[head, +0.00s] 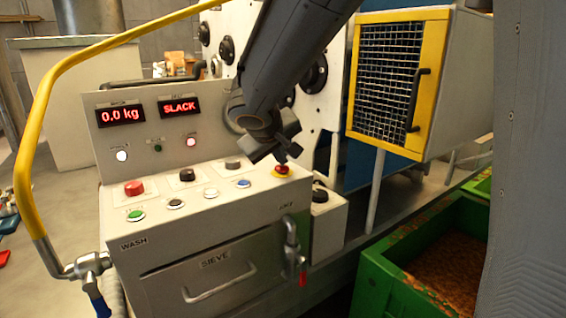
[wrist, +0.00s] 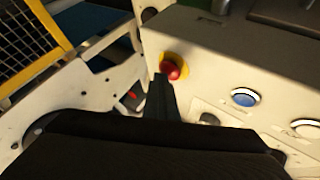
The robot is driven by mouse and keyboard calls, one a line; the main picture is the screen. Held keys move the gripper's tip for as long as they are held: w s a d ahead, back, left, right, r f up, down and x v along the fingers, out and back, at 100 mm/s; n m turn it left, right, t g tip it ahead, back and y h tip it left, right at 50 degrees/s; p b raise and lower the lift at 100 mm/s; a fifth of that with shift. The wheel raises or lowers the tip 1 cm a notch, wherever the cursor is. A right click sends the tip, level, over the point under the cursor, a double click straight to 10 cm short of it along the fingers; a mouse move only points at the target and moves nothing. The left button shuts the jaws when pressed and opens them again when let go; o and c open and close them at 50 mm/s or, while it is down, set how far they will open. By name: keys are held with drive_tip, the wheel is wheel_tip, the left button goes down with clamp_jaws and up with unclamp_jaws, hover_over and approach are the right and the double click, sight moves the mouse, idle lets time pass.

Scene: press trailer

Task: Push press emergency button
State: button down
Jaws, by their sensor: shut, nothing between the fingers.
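The emergency button is a red mushroom button (head: 282,170) on a yellow collar, at the right end of the control panel's top in the head view. It also shows in the wrist view (wrist: 172,68), just beyond the fingertips. My gripper (head: 281,157) is shut and empty, pointing down right above the button. In the wrist view my gripper (wrist: 160,82) shows as dark, closed fingers whose tips reach the near edge of the red cap. I cannot tell whether they touch it.
The light grey panel (head: 205,232) also carries another red button (head: 133,187), a blue button (head: 243,183) and several others. A mesh-fronted box (head: 393,85) and a green bin (head: 375,285) stand right.

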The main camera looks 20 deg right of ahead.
sight(281, 169)
drive_tip(key=shift+r+p, duration=1.5)
drive_tip(key=shift+r, duration=1.05)
